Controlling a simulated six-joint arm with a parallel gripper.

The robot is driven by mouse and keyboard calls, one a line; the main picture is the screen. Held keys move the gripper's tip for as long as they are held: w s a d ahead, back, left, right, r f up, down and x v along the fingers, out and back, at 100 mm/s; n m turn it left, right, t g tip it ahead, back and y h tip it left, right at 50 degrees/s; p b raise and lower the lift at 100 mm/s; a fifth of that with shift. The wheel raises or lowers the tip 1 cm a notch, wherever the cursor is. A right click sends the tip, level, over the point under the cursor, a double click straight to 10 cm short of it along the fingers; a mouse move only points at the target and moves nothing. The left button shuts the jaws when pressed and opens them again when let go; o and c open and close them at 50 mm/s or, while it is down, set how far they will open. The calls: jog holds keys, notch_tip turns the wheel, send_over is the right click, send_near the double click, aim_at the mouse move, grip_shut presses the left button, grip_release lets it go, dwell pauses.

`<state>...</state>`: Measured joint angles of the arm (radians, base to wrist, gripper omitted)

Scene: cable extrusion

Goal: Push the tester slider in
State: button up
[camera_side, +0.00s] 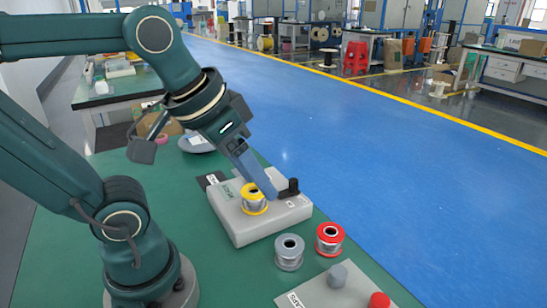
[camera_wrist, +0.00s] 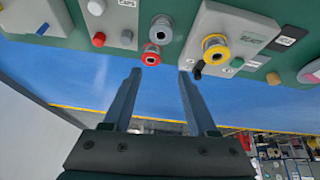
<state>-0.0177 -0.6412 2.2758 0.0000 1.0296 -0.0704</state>
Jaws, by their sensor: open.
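The tester is a light grey box (camera_side: 262,228) on the green table, also at the top of the wrist view (camera_wrist: 205,20). A yellow-flanged spool (camera_side: 254,199) sits on it, also in the wrist view (camera_wrist: 216,48). The black slider knob (camera_side: 293,187) stands upright at the box's far right edge; in the wrist view the slider (camera_wrist: 198,69) is just right of the right fingertip. My gripper (camera_side: 269,193) is open and empty, reaching down between spool and slider in the side view. In the wrist view, my gripper (camera_wrist: 159,72) has its fingers spread. I cannot tell whether a finger touches the slider.
A grey spool (camera_side: 289,252) and a red spool (camera_side: 330,238) stand right of the tester. A plate (camera_side: 318,296) with a grey knob (camera_side: 337,275) and a red knob (camera_side: 379,300) lies in front. A dark labelled patch (camera_side: 211,179) lies behind the tester. The blue floor begins beyond the table edge.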

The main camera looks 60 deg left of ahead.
jog(key=w+a+r+n+g, duration=0.1)
jog(key=w+a+r+n, duration=0.15)
jog(key=w, duration=0.35)
jog(key=n+g, duration=0.3)
jog(key=g, duration=0.1)
send_over(294, 179)
jog(key=f, duration=0.9)
jog(key=shift+d+f, duration=0.2)
jog(key=shift+f, duration=0.05)
jog(key=shift+s+a+f, duration=0.1)
jog(key=shift+a+f, duration=0.05)
jog(key=shift+f, duration=2.6)
jog(key=shift+c, duration=0.3)
grip_shut()
